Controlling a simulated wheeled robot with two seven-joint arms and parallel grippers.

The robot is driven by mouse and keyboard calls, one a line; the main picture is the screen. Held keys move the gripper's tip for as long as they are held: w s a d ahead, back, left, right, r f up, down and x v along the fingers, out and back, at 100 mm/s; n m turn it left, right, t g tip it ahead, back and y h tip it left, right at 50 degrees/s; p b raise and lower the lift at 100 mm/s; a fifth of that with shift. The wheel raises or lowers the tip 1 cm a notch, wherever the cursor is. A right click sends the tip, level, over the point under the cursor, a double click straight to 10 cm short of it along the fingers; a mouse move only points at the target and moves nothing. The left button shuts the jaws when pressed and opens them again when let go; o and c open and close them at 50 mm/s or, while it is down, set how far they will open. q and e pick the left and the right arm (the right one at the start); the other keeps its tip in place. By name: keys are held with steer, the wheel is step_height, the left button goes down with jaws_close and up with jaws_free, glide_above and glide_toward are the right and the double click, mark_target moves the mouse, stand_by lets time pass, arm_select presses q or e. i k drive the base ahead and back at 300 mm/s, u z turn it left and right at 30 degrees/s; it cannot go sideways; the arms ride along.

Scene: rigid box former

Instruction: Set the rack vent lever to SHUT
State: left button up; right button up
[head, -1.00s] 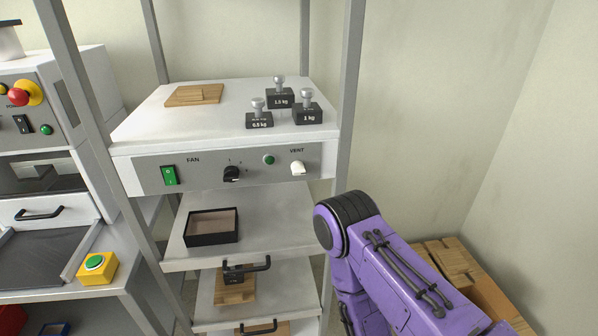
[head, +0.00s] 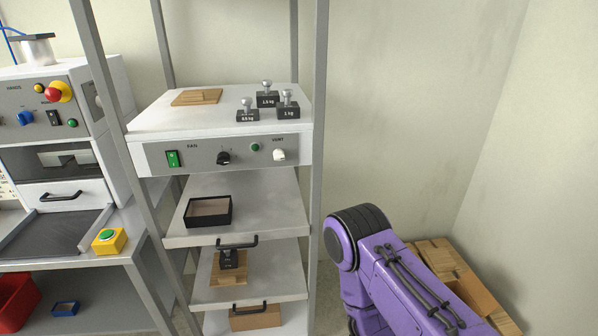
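The white vent lever (head: 279,155) sits under the VENT label at the right end of the grey control panel (head: 190,158) on the rack's top unit. Its end positions are too small to read. My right arm, purple, comes in at the lower right, to the right of the rack and below the panel. Its gripper is out of the picture. My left gripper is not in view either. Nothing touches the lever.
The panel also has a green fan switch (head: 172,159), a black knob (head: 224,158) and a green lamp (head: 255,147). Labelled weights (head: 267,98) and a wooden board (head: 196,97) lie on top. A rack post (head: 318,130) stands just right of the panel.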

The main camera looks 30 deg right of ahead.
mark_target(278, 154)
steer(key=z, duration=2.05)
steer(key=i, duration=1)
steer(key=u, duration=1.5)
